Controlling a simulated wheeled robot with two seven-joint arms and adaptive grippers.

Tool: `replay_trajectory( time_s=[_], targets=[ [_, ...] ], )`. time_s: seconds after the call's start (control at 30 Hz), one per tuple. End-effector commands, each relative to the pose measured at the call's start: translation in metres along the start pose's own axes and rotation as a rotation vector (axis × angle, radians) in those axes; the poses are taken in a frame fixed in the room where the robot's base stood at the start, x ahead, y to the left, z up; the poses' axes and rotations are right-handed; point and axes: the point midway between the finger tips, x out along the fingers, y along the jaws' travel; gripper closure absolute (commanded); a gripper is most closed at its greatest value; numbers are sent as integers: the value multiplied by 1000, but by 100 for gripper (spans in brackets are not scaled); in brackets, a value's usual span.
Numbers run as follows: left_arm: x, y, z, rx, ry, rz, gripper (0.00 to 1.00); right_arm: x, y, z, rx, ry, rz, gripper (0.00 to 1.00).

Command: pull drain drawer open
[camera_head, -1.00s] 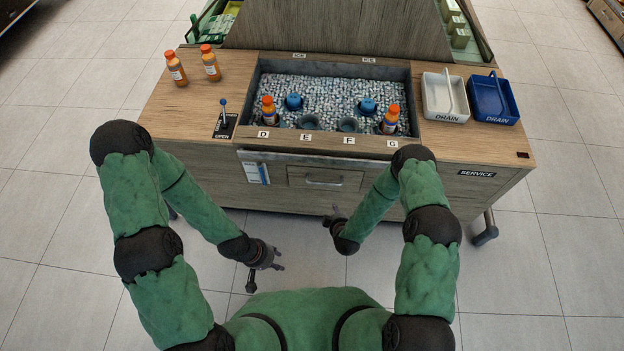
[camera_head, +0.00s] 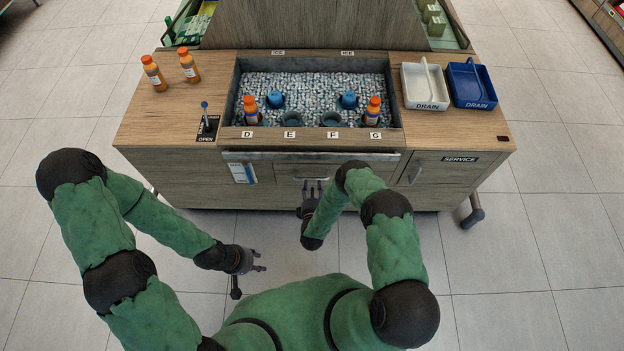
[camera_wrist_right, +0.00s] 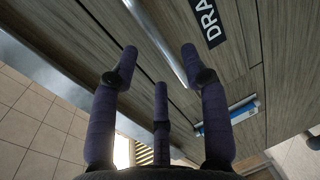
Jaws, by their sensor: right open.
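The drain drawer (camera_head: 290,172) is a wooden front in the middle of the cart's face and looks closed. Its metal handle (camera_wrist_right: 157,42) is a bar in the right wrist view, beside a partly cut-off black label reading "DRA" (camera_wrist_right: 208,22). My right gripper (camera_head: 312,185) is at the drawer front, its fingers pointing at it and covering part of it. In the wrist view its fingers (camera_wrist_right: 158,60) are spread, with the bar between the two upper fingertips; I cannot tell whether they touch. My left gripper (camera_head: 258,262) is open and empty, low in front of the cart.
A blue-and-white item (camera_head: 241,172) is on the cart front left of the drawer. A service door (camera_head: 445,168) is to its right. The counter holds an ice bin with orange bottles (camera_head: 251,110), white (camera_head: 425,85) and blue (camera_head: 471,84) drain trays, and an open lever (camera_head: 206,118).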

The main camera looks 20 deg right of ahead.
Motion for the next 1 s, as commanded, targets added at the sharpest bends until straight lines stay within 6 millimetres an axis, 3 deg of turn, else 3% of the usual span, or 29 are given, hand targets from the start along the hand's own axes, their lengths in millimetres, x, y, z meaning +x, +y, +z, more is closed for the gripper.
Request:
replay_trajectory(
  time_s=[0.1,0.3,0.73,0.9,1.0],
  targets=[
    [7,-2,0,0,0,0,60,22,-1,0,1,-1,2,54],
    [12,-4,0,0,0,0,60,44,-1,0,1,0,1,54],
    [13,-4,-1,0,0,0,60,52,0,0,1,1,-1,54],
    [13,-4,-1,0,0,0,60,52,0,0,1,1,-1,100],
    [13,-4,-1,0,0,0,60,52,0,0,1,1,-1,100]
  ],
)
